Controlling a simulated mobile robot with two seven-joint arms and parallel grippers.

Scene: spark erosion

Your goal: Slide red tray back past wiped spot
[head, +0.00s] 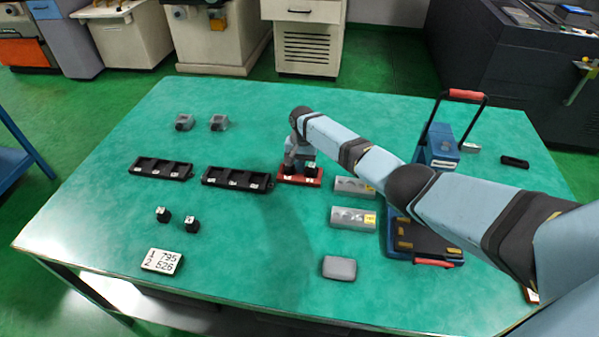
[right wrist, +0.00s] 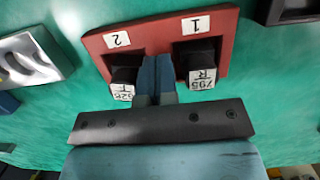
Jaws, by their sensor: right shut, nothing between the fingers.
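The red tray (head: 313,182) lies on the green table near its middle. In the right wrist view the red tray (right wrist: 140,38) carries white labels 1 and 2. Two black blocks stand on it, one marked 795 R (right wrist: 200,62) and one whose partly hidden label ends in T (right wrist: 123,82). My right gripper (right wrist: 156,60) is shut and empty, its fingertips between the two blocks over the tray; contact cannot be told. In the head view the right gripper (head: 300,162) reaches down at the tray and hides part of it. My left gripper is not in view. No wiped spot can be clearly made out.
Black trays (head: 160,167) (head: 237,178) lie left of the red tray. Metal blocks (head: 352,186) (head: 353,217) and a blue device with a red handle (head: 440,150) stand right. Nearer are black cubes (head: 163,214), a number card (head: 162,261) and a grey case (head: 339,268). The table behind the tray looks clear.

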